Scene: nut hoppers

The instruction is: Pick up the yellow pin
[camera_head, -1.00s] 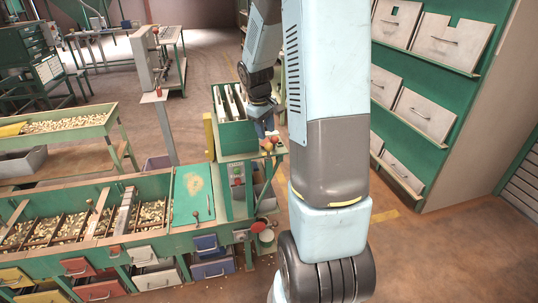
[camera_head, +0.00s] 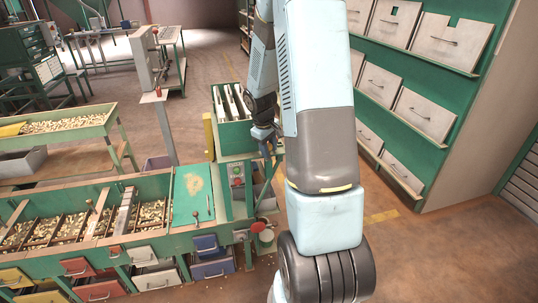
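I cannot make out a yellow pin for certain in this view. My gripper (camera_head: 266,148) is small and far off, at the right front corner of the green slotted box (camera_head: 233,136). It points down over the end of the bench. My arm's dark wrist is just above it. The fingers are too small to tell whether they are open or shut, or whether anything is between them. The spot right under and behind the gripper is hidden.
A long green hopper bench (camera_head: 90,190) with nuts in compartments runs left. A control box (camera_head: 237,174) with a red button stands below the slotted box. A red disc (camera_head: 258,227) sits at the bench end. Drawer cabinets (camera_head: 425,90) stand at right; the floor between is clear.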

